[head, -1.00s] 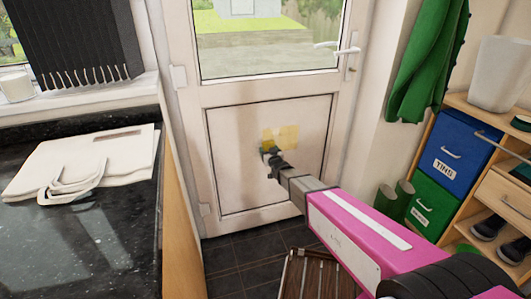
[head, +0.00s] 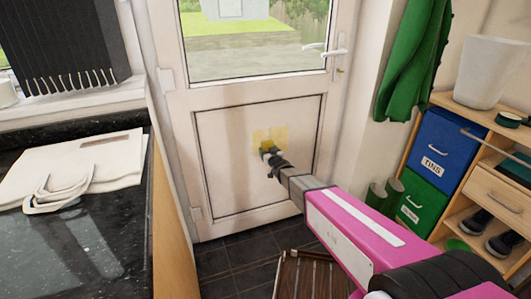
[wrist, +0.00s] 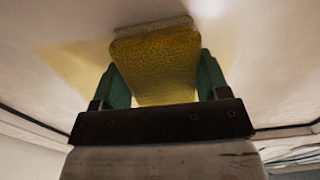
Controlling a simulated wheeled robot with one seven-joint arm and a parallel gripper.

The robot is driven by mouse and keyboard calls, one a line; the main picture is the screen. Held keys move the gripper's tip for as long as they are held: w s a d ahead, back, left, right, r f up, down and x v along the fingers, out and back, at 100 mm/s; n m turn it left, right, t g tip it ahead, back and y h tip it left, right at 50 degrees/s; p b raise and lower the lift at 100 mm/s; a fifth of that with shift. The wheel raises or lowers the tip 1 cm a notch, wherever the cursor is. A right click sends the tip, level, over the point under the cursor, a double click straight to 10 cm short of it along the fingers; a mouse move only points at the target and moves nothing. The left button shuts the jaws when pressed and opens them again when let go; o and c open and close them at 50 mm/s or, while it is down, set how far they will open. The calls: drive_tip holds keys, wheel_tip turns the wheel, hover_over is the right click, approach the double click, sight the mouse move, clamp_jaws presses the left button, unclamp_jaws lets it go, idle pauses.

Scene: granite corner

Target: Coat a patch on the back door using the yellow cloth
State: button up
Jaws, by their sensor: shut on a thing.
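The back door (head: 222,180) is white, with a glazed upper part and a recessed lower panel. A pale yellow patch (head: 257,137) shows on that panel; in the wrist view its yellow tint (wrist: 80,62) spreads to the left of the cloth, with a fainter tint to the right. My gripper (head: 267,154) is at the patch's lower middle, shut on the yellow cloth (wrist: 155,68). The cloth looks like a thick textured pad between green fingers, its far edge at the panel. Whether it touches cannot be told for certain. In the head view my gripper mostly hides the cloth.
A dark counter (head: 95,235) with a folded white bag (head: 80,170) stands at left. A wooden shelf unit (head: 470,205) with blue and green boxes stands at right, below a green garment (head: 412,55). A slatted wooden item (head: 305,275) lies on the dark floor.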

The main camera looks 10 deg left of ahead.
sight(272, 145)
drive_tip(key=shift+w+d, duration=0.45)
drive_tip(key=shift+d, duration=0.4)
drive_tip(key=shift+a+r, duration=0.1)
drive_tip(key=shift+r, duration=1.5)
drive_tip(key=shift+s+a, duration=0.8)
drive_tip(key=shift+a, duration=0.45)
drive_tip(key=shift+s+a, duration=0.8)
drive_tip(key=shift+a, duration=0.45)
drive_tip(key=shift+s+a, duration=0.8)
drive_tip(key=shift+a, duration=0.45)
drive_tip(key=shift+w+r, duration=0.1)
drive_tip(key=shift+r, duration=1.35)
drive_tip(key=shift+w+d, duration=0.75)
drive_tip(key=shift+d, duration=0.5)
drive_tip(key=shift+w+d, duration=0.8)
drive_tip(key=shift+d, duration=0.5)
drive_tip(key=shift+w+d, duration=0.75)
drive_tip(key=shift+d, duration=0.5)
drive_tip(key=v, duration=0.6)
drive_tip(key=shift+s, duration=0.15)
drive_tip(key=shift+v, duration=1.4)
